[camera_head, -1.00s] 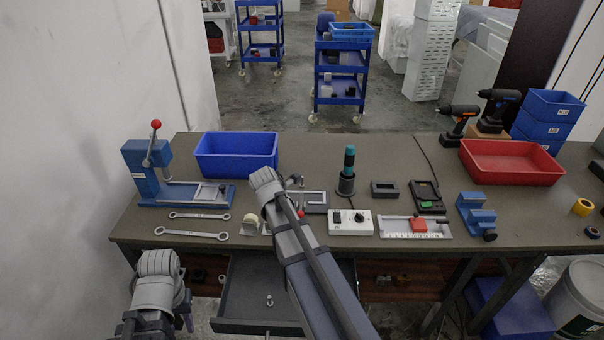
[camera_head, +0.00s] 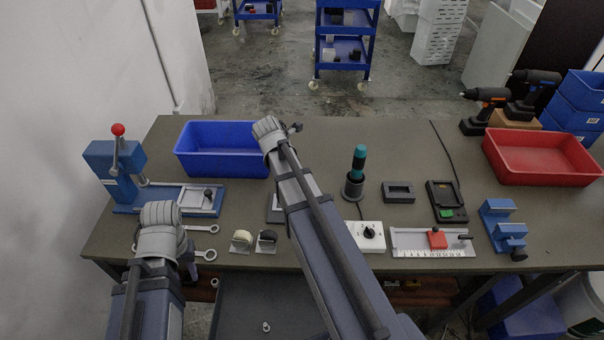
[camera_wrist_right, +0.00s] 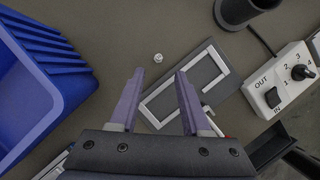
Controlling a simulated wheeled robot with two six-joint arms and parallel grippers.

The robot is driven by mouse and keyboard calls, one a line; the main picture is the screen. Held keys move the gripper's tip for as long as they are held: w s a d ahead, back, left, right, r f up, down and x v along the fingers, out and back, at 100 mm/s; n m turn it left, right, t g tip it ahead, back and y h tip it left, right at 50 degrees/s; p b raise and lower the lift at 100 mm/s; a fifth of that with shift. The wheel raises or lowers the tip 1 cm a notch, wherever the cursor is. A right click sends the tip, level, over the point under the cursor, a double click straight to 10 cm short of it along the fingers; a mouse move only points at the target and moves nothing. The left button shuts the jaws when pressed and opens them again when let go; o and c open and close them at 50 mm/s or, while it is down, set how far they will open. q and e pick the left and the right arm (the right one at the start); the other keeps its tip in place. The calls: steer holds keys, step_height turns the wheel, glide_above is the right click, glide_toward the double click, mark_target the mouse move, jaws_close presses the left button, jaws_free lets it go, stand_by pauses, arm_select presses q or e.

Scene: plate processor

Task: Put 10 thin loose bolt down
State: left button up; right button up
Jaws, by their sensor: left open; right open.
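In the right wrist view a small pale bolt (camera_wrist_right: 158,57) is on the grey-brown table, just beyond the fingertips of my right gripper (camera_wrist_right: 159,78). That gripper is open and empty, apart from the bolt. In the head view my right arm hides most of its gripper and this bolt. Another small bolt (camera_head: 266,327) shows in the open dark drawer (camera_head: 243,300) under the table's front edge. My left gripper (camera_head: 190,264) is open near the table's front left edge, partly hidden by its own wrist; I see nothing held in it.
A blue bin (camera_head: 185,165) stands left of my right gripper. A grey frame fixture (camera_wrist_right: 150,110) lies under its fingers. A blue press (camera_head: 112,160), wrenches (camera_head: 205,254), screwdriver holder (camera_head: 353,190), white switch box (camera_head: 368,237) and red bin (camera_head: 500,160) crowd the table.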

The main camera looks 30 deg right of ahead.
steer(key=b+x, duration=0.7)
steer(key=x, duration=0.1)
steer(key=shift+w+d+r, duration=0.15)
steer(key=shift+w+d, duration=0.05)
steer(key=shift+w, duration=0.05)
steer(key=shift+r, duration=0.1)
steer(key=shift+c, duration=0.2)
jaws_close()
stand_by(0.3)
